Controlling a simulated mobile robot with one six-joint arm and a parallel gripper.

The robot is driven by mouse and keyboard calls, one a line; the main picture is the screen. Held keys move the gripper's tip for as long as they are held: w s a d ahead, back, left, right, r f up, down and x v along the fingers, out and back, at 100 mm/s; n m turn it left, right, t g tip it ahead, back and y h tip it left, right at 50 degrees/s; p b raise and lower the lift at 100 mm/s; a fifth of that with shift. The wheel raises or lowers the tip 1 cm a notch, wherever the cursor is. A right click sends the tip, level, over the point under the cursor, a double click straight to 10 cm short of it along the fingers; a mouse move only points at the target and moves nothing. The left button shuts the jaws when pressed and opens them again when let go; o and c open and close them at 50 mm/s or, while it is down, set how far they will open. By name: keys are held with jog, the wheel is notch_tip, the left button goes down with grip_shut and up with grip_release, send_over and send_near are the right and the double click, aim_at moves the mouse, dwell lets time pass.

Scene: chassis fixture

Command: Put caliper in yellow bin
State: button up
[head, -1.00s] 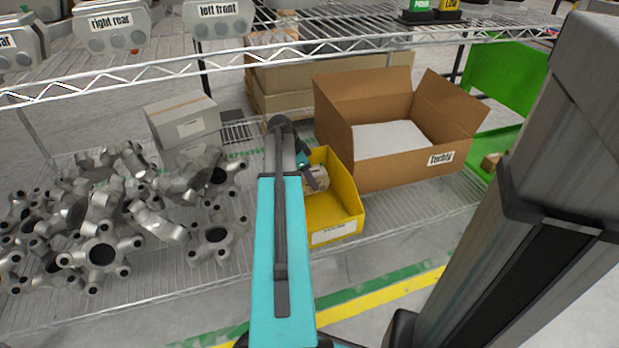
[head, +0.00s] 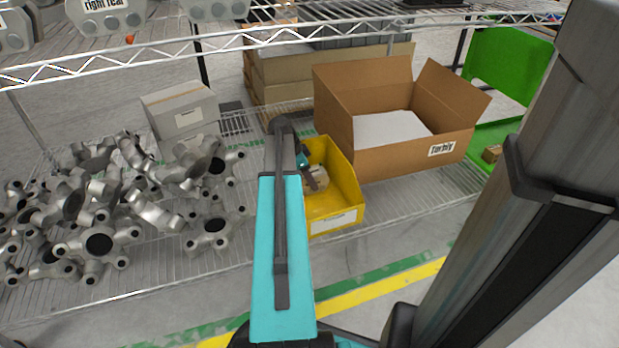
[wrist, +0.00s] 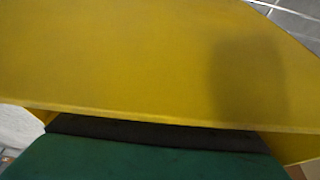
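The yellow bin (head: 347,185) stands on the lower wire shelf, open at the top, with a white label on its front. My gripper (head: 316,182) is at the bin's opening, mostly hidden behind my teal arm. A beige-grey piece (head: 319,177) shows beside it inside the bin; I cannot tell whether it is a caliper or whether it is held. In the wrist view the bin's yellow wall (wrist: 130,60) fills most of the picture, with a dark green block (wrist: 150,158) along the bottom. The fingertips are not clear in either view.
Grey star-shaped castings (head: 100,243) are heaped at the left of the shelf. A closed carton (head: 180,108) stands behind them. An open cardboard box (head: 400,160) is right of the bin. Labelled grey parts (head: 105,15) are on the upper shelf, whose edge (head: 150,55) runs above.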

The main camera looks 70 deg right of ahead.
jog(key=shift+o, duration=1.4)
jog(key=shift+r, duration=0.2)
jog(key=p+v, duration=0.4)
jog(key=v, duration=0.7)
jog(key=shift+a+r, duration=0.15)
jog(key=shift+r, duration=0.25)
